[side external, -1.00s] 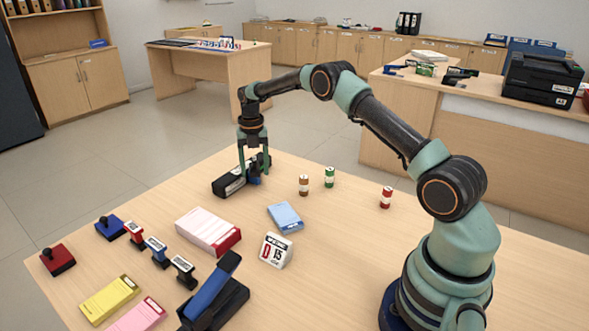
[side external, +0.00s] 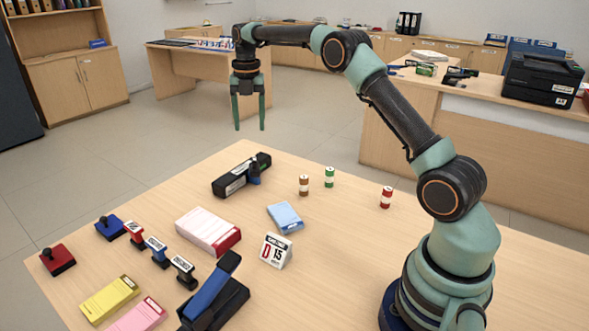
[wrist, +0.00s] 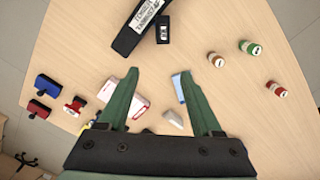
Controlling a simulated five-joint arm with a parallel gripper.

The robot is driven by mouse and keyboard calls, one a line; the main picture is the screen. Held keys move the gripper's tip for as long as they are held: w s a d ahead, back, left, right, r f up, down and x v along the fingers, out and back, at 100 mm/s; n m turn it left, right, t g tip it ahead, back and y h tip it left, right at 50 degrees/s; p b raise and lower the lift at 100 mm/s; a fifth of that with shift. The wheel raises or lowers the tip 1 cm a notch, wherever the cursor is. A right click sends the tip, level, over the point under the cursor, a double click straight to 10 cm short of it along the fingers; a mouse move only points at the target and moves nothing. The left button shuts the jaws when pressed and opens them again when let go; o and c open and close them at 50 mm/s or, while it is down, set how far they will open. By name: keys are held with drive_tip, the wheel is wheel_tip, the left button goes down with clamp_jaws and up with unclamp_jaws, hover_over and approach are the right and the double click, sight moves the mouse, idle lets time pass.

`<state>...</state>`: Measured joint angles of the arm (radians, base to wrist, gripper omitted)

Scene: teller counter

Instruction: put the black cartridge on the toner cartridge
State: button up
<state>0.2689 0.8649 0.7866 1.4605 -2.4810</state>
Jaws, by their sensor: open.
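The toner cartridge (side external: 233,182) is a long black block with a white label, lying on the table; it also shows at the top of the wrist view (wrist: 127,40). A small dark piece with some blue, which looks like the black cartridge (side external: 254,175), stands close against its near side. In the wrist view the small piece (wrist: 163,31) shows a pale label and sits right beside the toner cartridge; whether the two touch is unclear. My gripper (side external: 249,128) is open and empty, raised well above them, fingers pointing down. Its fingers also show in the wrist view (wrist: 160,85).
Brown (side external: 304,185), green (side external: 329,177) and red (side external: 386,197) small cylinders stand to the right. A pink-white box (side external: 207,230), blue pack (side external: 285,217), desk calendar (side external: 276,250) and several stamps lie nearer. Bare table lies around the toner cartridge's left end.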

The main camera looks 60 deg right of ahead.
drive_tip(key=s+a+r+m+t, duration=0.3)
drive_tip(key=s+a+r+m, duration=0.7)
drive_tip(key=s+m, duration=0.25)
drive_tip(key=s+a+f+m+t, duration=0.1)
drive_tip(key=s+a+f+m, duration=0.1)
drive_tip(key=s+m, duration=0.4)
drive_tip(key=s+a+f+m+t, duration=0.1)
drive_tip(key=s+a+f+m, duration=0.2)
drive_tip(key=s+m, duration=0.4)
